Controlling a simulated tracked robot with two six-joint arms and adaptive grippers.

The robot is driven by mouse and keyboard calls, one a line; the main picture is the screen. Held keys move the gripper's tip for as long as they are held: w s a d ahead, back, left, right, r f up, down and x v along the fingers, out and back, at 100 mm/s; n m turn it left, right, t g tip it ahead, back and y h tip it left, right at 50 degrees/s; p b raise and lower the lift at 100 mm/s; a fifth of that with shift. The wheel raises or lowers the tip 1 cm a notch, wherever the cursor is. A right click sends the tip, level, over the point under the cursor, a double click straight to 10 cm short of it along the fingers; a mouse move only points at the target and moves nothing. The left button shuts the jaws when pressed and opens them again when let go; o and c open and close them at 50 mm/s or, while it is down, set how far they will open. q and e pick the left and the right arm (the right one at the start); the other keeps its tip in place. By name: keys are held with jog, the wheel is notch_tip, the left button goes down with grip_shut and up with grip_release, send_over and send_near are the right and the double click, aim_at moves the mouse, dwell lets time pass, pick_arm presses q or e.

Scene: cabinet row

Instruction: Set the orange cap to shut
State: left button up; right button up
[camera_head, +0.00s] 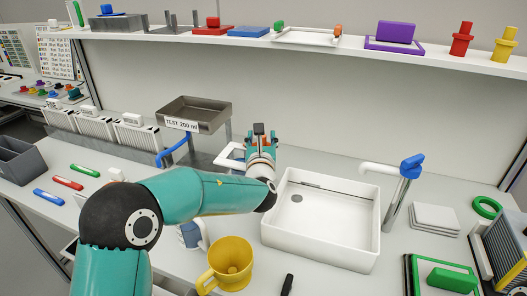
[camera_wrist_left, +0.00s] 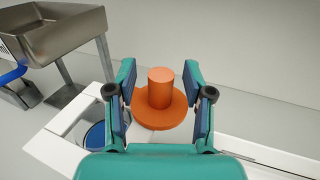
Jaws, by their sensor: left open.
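The orange cap (camera_wrist_left: 158,113), a flat disc with a short round knob, is in the middle of the left wrist view. My left gripper (camera_wrist_left: 160,75) is open, with one finger on each side of the cap. I see a gap between each finger and the knob. What lies under the cap is hidden. My right gripper is in neither view.
A metal tank (camera_head: 194,113) marked "TEST 200 ml" stands left of my gripper. A white sink (camera_head: 322,262) with a blue-handled tap (camera_head: 411,166) is to the right. A yellow mug (camera_head: 232,262) stands in front. A shelf (camera_head: 350,50) runs above.

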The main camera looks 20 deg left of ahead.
pick_arm(q)
jog(key=v, duration=1.1)
jog(key=shift+s, duration=0.2)
jog(key=shift+d, duration=0.1)
